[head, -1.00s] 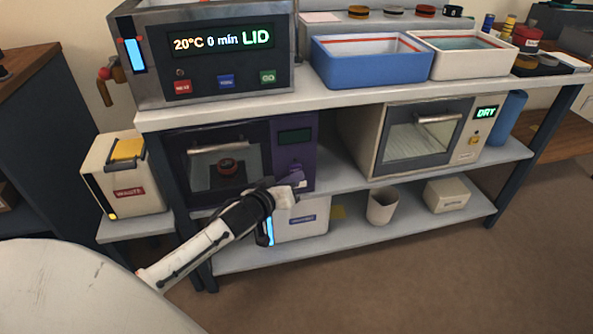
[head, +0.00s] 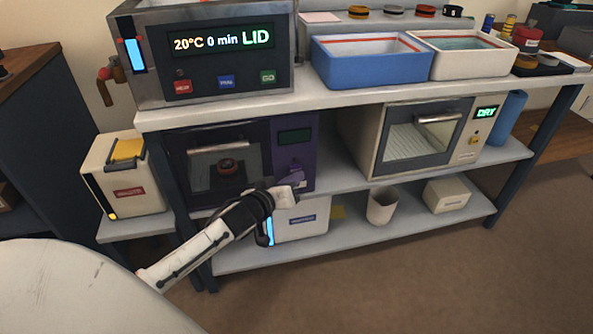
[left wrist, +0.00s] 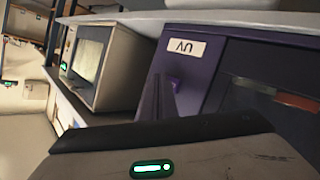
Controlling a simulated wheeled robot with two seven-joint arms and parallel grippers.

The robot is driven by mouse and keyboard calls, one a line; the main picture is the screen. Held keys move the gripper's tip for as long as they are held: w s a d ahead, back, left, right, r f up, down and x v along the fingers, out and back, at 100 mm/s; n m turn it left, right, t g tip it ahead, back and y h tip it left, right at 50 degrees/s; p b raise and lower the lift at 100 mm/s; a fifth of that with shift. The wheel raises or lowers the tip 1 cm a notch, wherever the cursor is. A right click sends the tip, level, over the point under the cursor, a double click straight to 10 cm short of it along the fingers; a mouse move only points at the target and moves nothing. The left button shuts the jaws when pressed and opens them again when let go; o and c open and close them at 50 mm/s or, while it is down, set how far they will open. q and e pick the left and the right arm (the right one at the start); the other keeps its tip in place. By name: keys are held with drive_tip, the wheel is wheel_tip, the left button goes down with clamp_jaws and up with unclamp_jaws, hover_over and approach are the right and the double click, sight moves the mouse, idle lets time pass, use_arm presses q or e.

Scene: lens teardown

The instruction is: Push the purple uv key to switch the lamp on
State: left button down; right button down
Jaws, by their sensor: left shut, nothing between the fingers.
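The purple uv box (head: 308,152) stands on the middle shelf, with a dark window on its left and a dark, unlit display (head: 294,136) on its front panel. A dark red-topped round thing (head: 227,167) shows behind the window. My left gripper (head: 296,177) is shut and empty, at the lower part of that front panel. In the left wrist view its fingers (left wrist: 164,98) point at the purple front, below an upside-down UV label (left wrist: 184,47). Contact is unclear. My right gripper is not in view.
A cream dryer (head: 467,142) showing DRY stands to the right on the same shelf. Above are a grey heater bath (head: 220,88), a blue tray (head: 370,72) and a white tray (head: 470,66). A white box (head: 303,221) and a cup (head: 381,207) are on the shelf below.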

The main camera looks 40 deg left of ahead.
use_arm(q)
drive_tip(key=shift+a, duration=0.1)
idle(0.4)
drive_tip(key=shift+w+a, duration=0.25)
drive_tip(key=shift+w, duration=0.05)
drive_tip(key=shift+s+d+p, duration=0.3)
drive_tip(key=shift+p, duration=0.35)
drive_tip(key=s+d+p, duration=0.3)
drive_tip(key=s+d, duration=0.1)
drive_tip(key=shift+d, duration=0.3)
